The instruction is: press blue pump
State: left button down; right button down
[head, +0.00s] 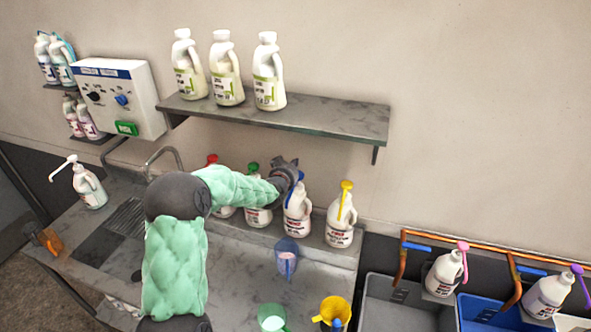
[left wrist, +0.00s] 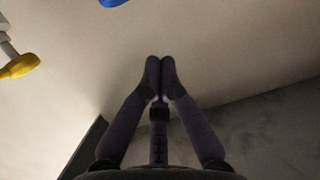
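In the head view a row of white bottles stands at the back of the counter. The bottle (head: 297,212) second from the right has a blue pump, mostly hidden behind my left gripper (head: 288,172). My gripper is just above and beside the pump's top; I cannot tell whether they touch. In the left wrist view a blue part (left wrist: 115,2), likely the pump, shows at the top edge. There the fingertips of my left gripper (left wrist: 160,68) are together with nothing between them. My right gripper is not in view.
A bottle with a yellow pump (head: 345,190) stands close on the right; red and green pumps are on the left. A shelf (head: 300,117) with white bottles hangs above. A blue cup (head: 286,256), green cup (head: 272,318) and yellow funnel (head: 333,311) are in front.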

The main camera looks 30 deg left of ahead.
pick_arm(q)
jog(key=shift+p+x, duration=0.3)
jog(key=shift+x, duration=0.85)
notch_tip(320, 180, down, 3)
jog(key=shift+r+p, duration=0.25)
jog(key=shift+p, duration=0.15)
jog(key=shift+s+f, duration=0.1)
jog(key=shift+f, duration=0.65)
jog(key=shift+f, duration=0.1)
notch_tip(320, 180, down, 3)
jog(key=b, duration=0.4)
jog(key=shift+d, duration=0.1)
notch_tip(320, 180, up, 4)
jog(key=shift+r, duration=0.25)
jog(key=b+v, duration=0.2)
jog(key=v, duration=0.7)
jog(key=shift+s, duration=0.45)
